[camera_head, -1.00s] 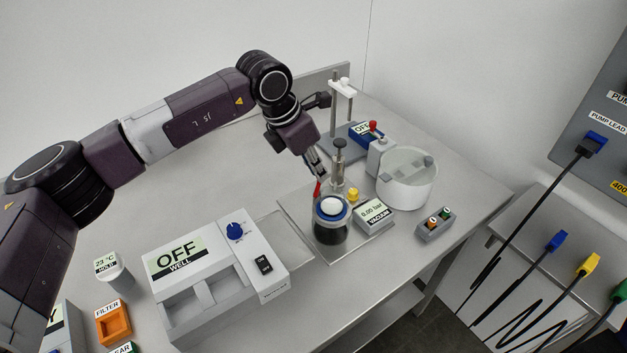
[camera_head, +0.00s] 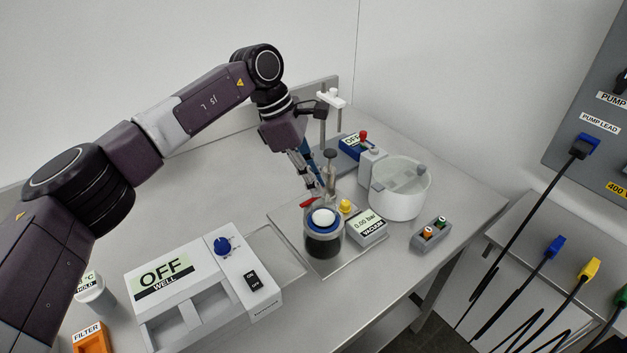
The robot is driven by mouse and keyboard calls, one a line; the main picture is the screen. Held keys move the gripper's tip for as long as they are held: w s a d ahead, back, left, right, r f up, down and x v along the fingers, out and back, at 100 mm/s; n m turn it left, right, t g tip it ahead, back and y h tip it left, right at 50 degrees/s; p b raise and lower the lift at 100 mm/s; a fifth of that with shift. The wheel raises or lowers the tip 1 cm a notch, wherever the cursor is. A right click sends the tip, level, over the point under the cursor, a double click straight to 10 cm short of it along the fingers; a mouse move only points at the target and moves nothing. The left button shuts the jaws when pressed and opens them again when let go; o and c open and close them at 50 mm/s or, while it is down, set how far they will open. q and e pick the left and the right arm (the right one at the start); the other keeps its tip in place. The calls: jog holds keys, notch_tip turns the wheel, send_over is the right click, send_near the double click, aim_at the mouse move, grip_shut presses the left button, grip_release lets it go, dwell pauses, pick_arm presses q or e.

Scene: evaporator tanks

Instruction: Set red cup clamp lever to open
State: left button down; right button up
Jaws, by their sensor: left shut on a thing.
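The red clamp lever (camera_head: 307,203) sticks out at the upper left of the cup (camera_head: 323,246), a dark-filled vessel with a blue ring and white top. The lever lies nearly flat, pointing left. My left gripper (camera_head: 316,191) reaches down from behind the cup, its fingers at the lever. It is shut on the lever, though the fingers partly hide the contact. The cup stands on a metal plate (camera_head: 290,222) beside the vacuum gauge (camera_head: 367,225), which reads 0.00 bar. My right gripper is out of view.
A metal post with a knob (camera_head: 330,155) stands close behind the cup. A yellow knob (camera_head: 346,206) and a white round tank (camera_head: 402,195) are to the right. The WELL unit (camera_head: 190,318), reading OFF, is at front left. The bench between the WELL unit and the plate is clear.

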pick_arm(q)
jog(key=shift+r, duration=0.1)
dwell(0.4)
jog(key=c, duration=1.9)
grip_release()
jog(key=shift+c, duration=0.2)
jog(key=v, duration=1.1)
jog(key=shift+r, duration=0.45)
jog(key=shift+w, duration=0.1)
